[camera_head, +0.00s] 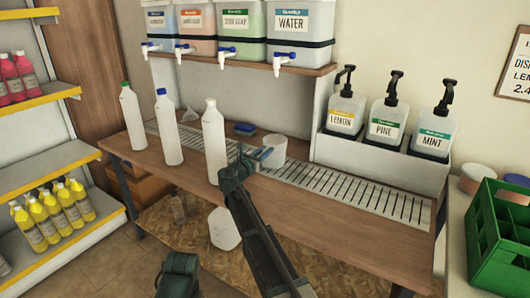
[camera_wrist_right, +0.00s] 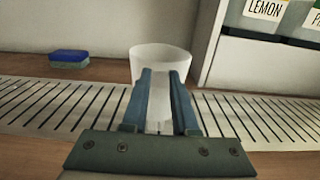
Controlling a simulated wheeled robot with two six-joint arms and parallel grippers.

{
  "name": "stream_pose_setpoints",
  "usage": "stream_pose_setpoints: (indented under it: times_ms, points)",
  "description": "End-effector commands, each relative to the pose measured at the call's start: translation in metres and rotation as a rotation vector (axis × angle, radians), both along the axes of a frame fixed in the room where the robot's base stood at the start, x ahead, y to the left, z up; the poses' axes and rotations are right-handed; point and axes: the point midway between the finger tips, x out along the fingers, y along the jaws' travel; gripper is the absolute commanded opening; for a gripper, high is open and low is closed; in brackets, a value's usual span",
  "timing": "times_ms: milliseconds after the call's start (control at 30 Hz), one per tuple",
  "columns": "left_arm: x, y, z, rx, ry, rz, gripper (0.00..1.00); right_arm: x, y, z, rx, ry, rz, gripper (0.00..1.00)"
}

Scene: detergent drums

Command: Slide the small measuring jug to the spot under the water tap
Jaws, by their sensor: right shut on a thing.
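The small measuring jug (camera_head: 273,150) is a white translucent cup standing on the drip grate of the counter. It also shows in the right wrist view (camera_wrist_right: 160,60), upright between the blue fingers. My right gripper (camera_head: 262,154) is shut on the jug's near side, and the fingers hide part of it. The water tap (camera_head: 276,59) is the blue-handled spout under the WATER drum (camera_head: 300,20) on the shelf above. In the head view the jug stands below this tap, slightly to its left; exact alignment in depth is hard to tell. My left gripper (camera_head: 178,270) is low at the bottom edge, its fingers not clearly shown.
Three white bottles (camera_head: 213,140) stand left of the jug. A blue sponge (camera_head: 245,128) and a funnel (camera_head: 189,114) lie behind. Pump bottles labelled LEMON (camera_head: 345,115), PINE and MINT stand in a holder at right. The grate (camera_head: 350,187) right of the jug is clear.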

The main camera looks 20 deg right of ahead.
Motion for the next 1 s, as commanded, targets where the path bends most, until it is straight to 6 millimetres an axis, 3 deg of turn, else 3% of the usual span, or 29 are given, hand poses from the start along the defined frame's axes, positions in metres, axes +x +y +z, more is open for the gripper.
stream_pose_setpoints:
  times_ms: [133, 167, 333, 700, 1000]
  points:
    - [0.000, 0.000, 0.000, 0.000, 0.000, 0.000, 0.00, 0.000, 0.000, 0.000, 0.000, 0.000, 0.000, 0.00]
    - [0.000, 0.000, 0.000, 0.000, 0.000, 0.000, 0.00, 0.000, 0.000, 0.000, 0.000, 0.000, 0.000, 0.32]
    - [0.000, 0.000, 0.000, 0.000, 0.000, 0.000, 0.00, 0.000, 0.000, 0.000, 0.000, 0.000, 0.000, 0.62]
    - [0.000, 0.000, 0.000, 0.000, 0.000, 0.000, 0.00, -0.004, 0.004, 0.000, 0.000, 0.000, 0.001, 0.62]
    - [0.000, 0.000, 0.000, 0.000, 0.000, 0.000, 0.00, -0.043, 0.047, 0.000, 0.000, 0.000, 0.003, 0.62]
